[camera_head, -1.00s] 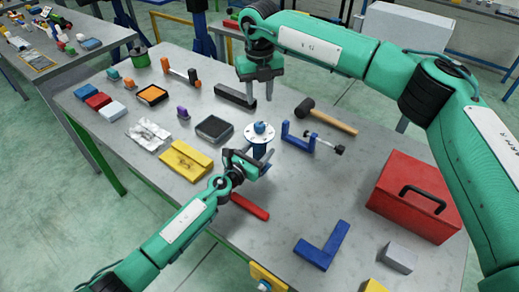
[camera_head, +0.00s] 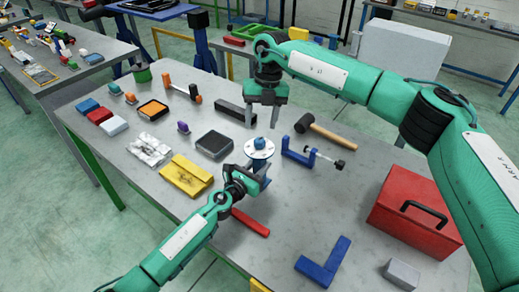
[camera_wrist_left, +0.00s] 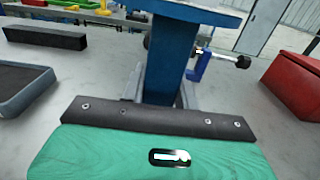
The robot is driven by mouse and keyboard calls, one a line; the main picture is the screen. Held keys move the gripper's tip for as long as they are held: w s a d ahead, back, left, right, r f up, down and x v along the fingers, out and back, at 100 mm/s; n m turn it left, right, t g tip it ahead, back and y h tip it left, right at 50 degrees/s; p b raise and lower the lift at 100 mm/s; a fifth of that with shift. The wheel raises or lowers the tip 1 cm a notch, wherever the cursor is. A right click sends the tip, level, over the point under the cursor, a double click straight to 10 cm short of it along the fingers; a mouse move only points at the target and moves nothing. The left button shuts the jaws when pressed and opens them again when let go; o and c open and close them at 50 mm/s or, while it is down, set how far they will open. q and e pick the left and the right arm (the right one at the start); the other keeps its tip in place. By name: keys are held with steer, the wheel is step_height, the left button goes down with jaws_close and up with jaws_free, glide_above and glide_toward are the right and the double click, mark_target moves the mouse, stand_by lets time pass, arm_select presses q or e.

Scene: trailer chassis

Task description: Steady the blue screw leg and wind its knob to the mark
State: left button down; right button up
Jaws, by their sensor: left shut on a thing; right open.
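The blue screw leg stands upright on the bench, with a pale disc (camera_head: 259,152) near its top and a blue knob (camera_head: 260,142) above the disc. Its blue column (camera_wrist_left: 172,60) fills the middle of the left wrist view. My left gripper (camera_head: 262,178) is shut on the column below the disc; its fingers show on both sides of the column in the left wrist view. My right gripper (camera_head: 262,117) points down with its fingers apart and empty, above the knob and not touching it. The mark cannot be made out.
A blue clamp (camera_head: 300,154) and a hammer (camera_head: 320,130) lie right of the leg. A black bar (camera_head: 236,114) lies behind it, and a dark tray (camera_head: 214,144) is to the left. A red toolbox (camera_head: 415,210) stands at right.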

mark_target(260, 143)
steer(key=d+f+m+g+y, duration=0.1)
steer(key=f+m+y, duration=0.1)
steer(key=d+f+m+g+y, duration=0.1)
steer(key=f+m+y, duration=0.1)
steer(key=m+y, duration=0.1)
steer(key=s+d+f+m+g+y, duration=0.1)
steer(key=f+m+g+y, duration=0.1)
steer(key=shift+d+f+y, duration=0.15)
steer(key=shift+y, duration=0.25)
steer(key=w+d+f+m+t+y, duration=0.35)
steer(key=d+m+y, duration=0.45)
steer(key=m, duration=0.3)
steer(key=shift+g, duration=0.25)
steer(key=a, duration=0.4)
steer(key=s+a, duration=0.1)
steer(key=a, duration=0.6)
steer(key=shift+s+a, duration=0.3)
steer(key=shift+a, duration=0.1)
steer(key=c, duration=0.9)
